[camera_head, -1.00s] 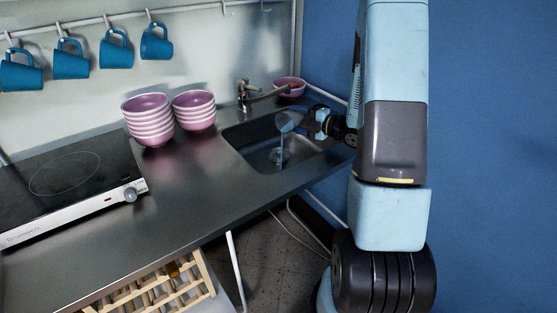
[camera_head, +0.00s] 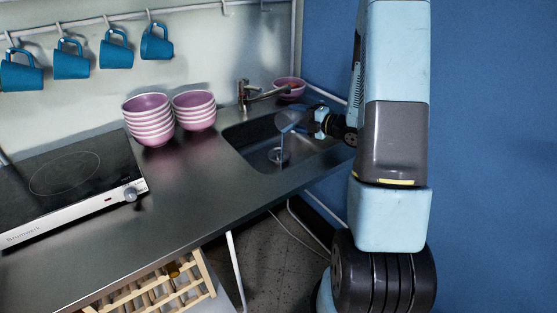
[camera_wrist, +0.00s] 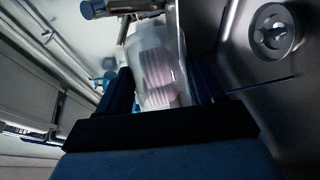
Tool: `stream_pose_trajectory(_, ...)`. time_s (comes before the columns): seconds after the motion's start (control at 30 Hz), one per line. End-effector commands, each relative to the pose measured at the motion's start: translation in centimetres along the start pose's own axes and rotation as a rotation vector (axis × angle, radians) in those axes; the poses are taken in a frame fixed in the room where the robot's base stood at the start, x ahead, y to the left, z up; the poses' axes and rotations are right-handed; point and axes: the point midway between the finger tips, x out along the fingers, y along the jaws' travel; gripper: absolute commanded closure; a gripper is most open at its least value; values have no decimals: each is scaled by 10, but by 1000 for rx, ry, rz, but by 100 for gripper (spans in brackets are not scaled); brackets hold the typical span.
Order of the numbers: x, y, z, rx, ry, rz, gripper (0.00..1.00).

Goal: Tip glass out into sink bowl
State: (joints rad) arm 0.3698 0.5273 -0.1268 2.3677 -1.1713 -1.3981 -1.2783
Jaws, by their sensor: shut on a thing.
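My gripper (camera_head: 316,124) is shut on a clear glass (camera_head: 290,119) and holds it above the sink bowl (camera_head: 248,150). The glass is tilted, with its mouth toward the left. A thin bluish stream (camera_head: 283,145) falls from it toward the drain (camera_head: 278,156). In the wrist view the glass (camera_wrist: 160,60) sits between the two fingers, and pink striped bowls show through it. The sink drain (camera_wrist: 274,32) is at the upper right there. How much liquid is left inside cannot be told.
A tap (camera_head: 246,94) stands at the sink's back edge, close behind the glass. A pink bowl (camera_head: 290,88) sits behind the sink. Two stacks of pink bowls (camera_head: 150,120) stand left of it. A hob (camera_head: 70,180) is further left, and blue mugs (camera_head: 114,49) hang above.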

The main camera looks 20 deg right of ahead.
Motion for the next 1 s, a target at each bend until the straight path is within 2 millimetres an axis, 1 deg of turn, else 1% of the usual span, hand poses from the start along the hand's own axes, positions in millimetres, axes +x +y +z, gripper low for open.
stream_pose_trajectory(0.37, 0, 2, -1, -27, -4, 0, 86)
stream_pose_trajectory(0.53, 1, -9, 6, 136, 17, -1, 86)
stream_pose_trajectory(0.7, 0, -1, 18, 266, 35, 0, 86)
stream_pose_trajectory(1.0, -1, 4, 20, 309, 40, 1, 86)
